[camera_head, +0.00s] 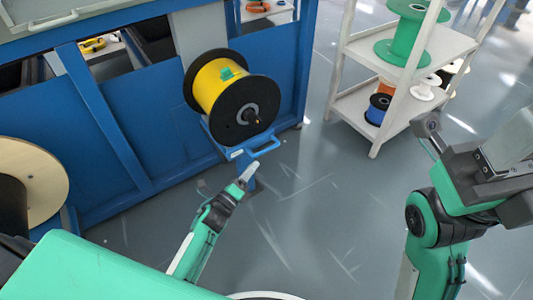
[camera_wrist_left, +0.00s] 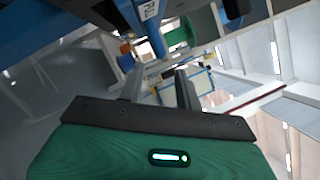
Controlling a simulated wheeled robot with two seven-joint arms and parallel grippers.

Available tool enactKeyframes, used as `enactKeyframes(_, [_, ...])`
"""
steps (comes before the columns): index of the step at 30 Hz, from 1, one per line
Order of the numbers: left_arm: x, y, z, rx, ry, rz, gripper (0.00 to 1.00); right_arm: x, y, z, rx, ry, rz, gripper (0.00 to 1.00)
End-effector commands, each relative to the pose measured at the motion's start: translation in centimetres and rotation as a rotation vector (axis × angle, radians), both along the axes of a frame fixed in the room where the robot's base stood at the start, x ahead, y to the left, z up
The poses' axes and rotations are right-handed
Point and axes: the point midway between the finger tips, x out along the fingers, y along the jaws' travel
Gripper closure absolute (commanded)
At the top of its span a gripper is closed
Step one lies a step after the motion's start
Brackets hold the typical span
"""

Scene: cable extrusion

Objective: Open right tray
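A blue tray handle (camera_head: 262,146) sticks out from the blue bench below a black-flanged spool of yellow cable (camera_head: 222,88). In the left wrist view, a blue part with a white label (camera_wrist_left: 148,10) shows at the top. My left gripper (camera_head: 249,171) is just below and in front of the handle, apparently not gripping it. In the left wrist view its two fingers (camera_wrist_left: 157,86) stand apart with nothing visible between them.
A pale shelf rack (camera_head: 374,150) with green, orange and blue spools stands at the back right. A large wooden-flanged spool (camera_head: 45,185) is at the left. Grey floor (camera_head: 310,220) is free between the bench and my right arm.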

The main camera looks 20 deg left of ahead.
Motion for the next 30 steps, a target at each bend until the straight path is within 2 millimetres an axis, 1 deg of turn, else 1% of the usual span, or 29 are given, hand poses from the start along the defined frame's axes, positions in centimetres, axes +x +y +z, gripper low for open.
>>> enactKeyframes(1, [1.1, -0.3, 0.0, 0.001, -0.004, -0.002, 0.66, -0.1, -0.1, -0.2, 0.006, -0.007, 0.0, 0.5])
enactKeyframes(6, [4.2, -1.3, 0.6, 0.001, -0.002, -0.001, 0.66, -0.1, -0.2, 0.0, 0.018, -0.019, 0.003, 0.5])
enactKeyframes(12, [6.8, -2.1, 1.3, 0.001, 0.001, 0.001, 0.66, -0.2, -0.4, 0.4, 0.028, -0.027, 0.006, 0.5])
enactKeyframes(18, [7.9, -2.5, 1.6, 0.0, 0.001, 0.0, 0.66, -0.3, -0.5, 0.6, 0.03, -0.037, 0.006, 0.5])
enactKeyframes(26, [8.0, -2.6, 1.7, 0.0, 0.002, 0.0, 0.66, -0.3, -0.7, 0.9, 0.043, -0.036, 0.008, 0.5])
enactKeyframes(27, [8.0, -2.5, 1.7, 0.0, 0.002, 0.0, 0.68, -0.3, -0.7, 0.9, 0.044, -0.036, 0.008, 0.5])
enactKeyframes(29, [8.0, -2.5, 1.7, 0.0, 0.002, 0.0, 0.79, -0.3, -0.7, 0.9, 0.044, -0.036, 0.008, 0.5])
enactKeyframes(30, [8.0, -2.5, 1.7, 0.0, 0.002, 0.0, 0.87, -0.3, -0.7, 0.9, 0.044, -0.035, 0.008, 0.5])
